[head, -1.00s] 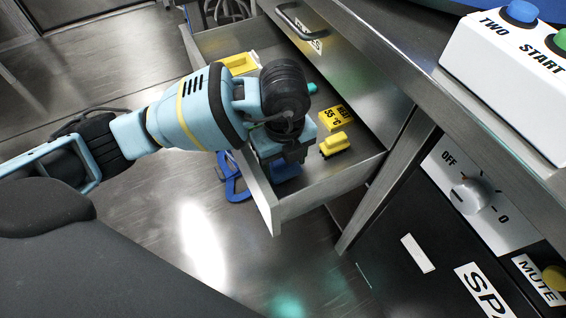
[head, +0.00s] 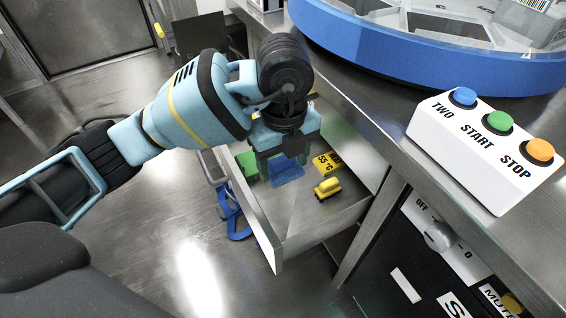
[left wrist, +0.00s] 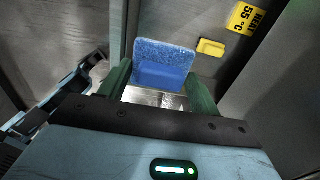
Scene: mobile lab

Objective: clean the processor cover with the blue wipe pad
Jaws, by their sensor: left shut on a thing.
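My left gripper (head: 281,160) is shut on the blue wipe pad (head: 288,174), a small block that hangs below its green fingers over the open drawer. In the left wrist view the pad (left wrist: 164,62) sits between the two fingers (left wrist: 160,88). A round machine with a blue rim (head: 420,62) and a clear, see-through top (head: 440,22) stands on the bench at the upper right; this top may be the processor cover. It is cut off by the picture edge, and the gripper is well apart from it. My right gripper is not in view.
A white box with blue, green and orange buttons (head: 485,150) stands on the bench edge.

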